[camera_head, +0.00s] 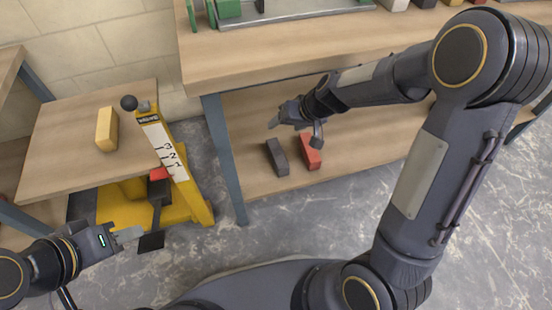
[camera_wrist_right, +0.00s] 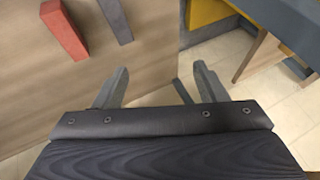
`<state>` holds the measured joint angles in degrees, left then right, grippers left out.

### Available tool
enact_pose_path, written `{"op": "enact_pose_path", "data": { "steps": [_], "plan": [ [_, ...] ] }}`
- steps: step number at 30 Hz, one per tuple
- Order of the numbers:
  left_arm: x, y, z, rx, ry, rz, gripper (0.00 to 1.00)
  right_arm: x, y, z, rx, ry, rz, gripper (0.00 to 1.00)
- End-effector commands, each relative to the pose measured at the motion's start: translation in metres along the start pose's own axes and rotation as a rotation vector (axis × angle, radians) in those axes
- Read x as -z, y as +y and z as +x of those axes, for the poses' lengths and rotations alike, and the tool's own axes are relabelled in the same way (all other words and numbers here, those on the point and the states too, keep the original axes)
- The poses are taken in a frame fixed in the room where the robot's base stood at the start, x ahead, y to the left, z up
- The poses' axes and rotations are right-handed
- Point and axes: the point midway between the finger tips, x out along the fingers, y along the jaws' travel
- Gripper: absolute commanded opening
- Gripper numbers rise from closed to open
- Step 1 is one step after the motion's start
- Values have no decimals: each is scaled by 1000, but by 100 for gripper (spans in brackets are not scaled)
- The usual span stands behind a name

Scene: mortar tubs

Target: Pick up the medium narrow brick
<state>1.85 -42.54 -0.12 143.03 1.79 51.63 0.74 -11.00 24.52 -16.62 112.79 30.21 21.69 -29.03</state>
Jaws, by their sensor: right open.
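Three bricks could fit the name, and I cannot tell by name which is the medium narrow brick. A dark grey brick (camera_head: 277,157) and a red brick (camera_head: 310,151) lie side by side on the lower wooden shelf. A yellow brick (camera_head: 107,129) lies on the wooden top at the left. My right gripper (camera_head: 296,131) is open and empty, just behind the grey and red bricks. In the right wrist view the red brick (camera_wrist_right: 65,29) and grey brick (camera_wrist_right: 115,20) are at the upper left, outside the open fingers (camera_wrist_right: 160,87). My left gripper (camera_head: 127,235) is at the lower left; its finger gap is unclear.
The workbench top (camera_head: 300,42) overhangs the lower shelf (camera_head: 360,152), above the right gripper. A blue-grey bench leg (camera_head: 224,160) stands left of the bricks. A yellow lift (camera_head: 185,178) with a numbered scale stands beside the left wooden top (camera_head: 60,150). Shelf right of the red brick is clear.

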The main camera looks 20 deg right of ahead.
Motion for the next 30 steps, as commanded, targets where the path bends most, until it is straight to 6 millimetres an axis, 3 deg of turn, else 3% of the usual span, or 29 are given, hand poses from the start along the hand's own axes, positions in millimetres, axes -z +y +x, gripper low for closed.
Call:
{"op": "enact_pose_path", "data": {
  "steps": [8, 18, 21, 30],
  "plan": [
    [0, 0, 0, 0, 0, 0, 36, 5, 17, 56, -77, -16, -32, 65],
    [0, 0, 1, 0, 0, 0, 36, -10, 60, 169, -274, -47, -159, 65],
    [0, 0, 1, 0, 0, 0, 36, -15, 69, 188, -314, -51, -193, 65],
    [-5, -4, 9, 0, 0, 0, 36, -19, 83, 219, -342, -52, -215, 65]
  ]
}}
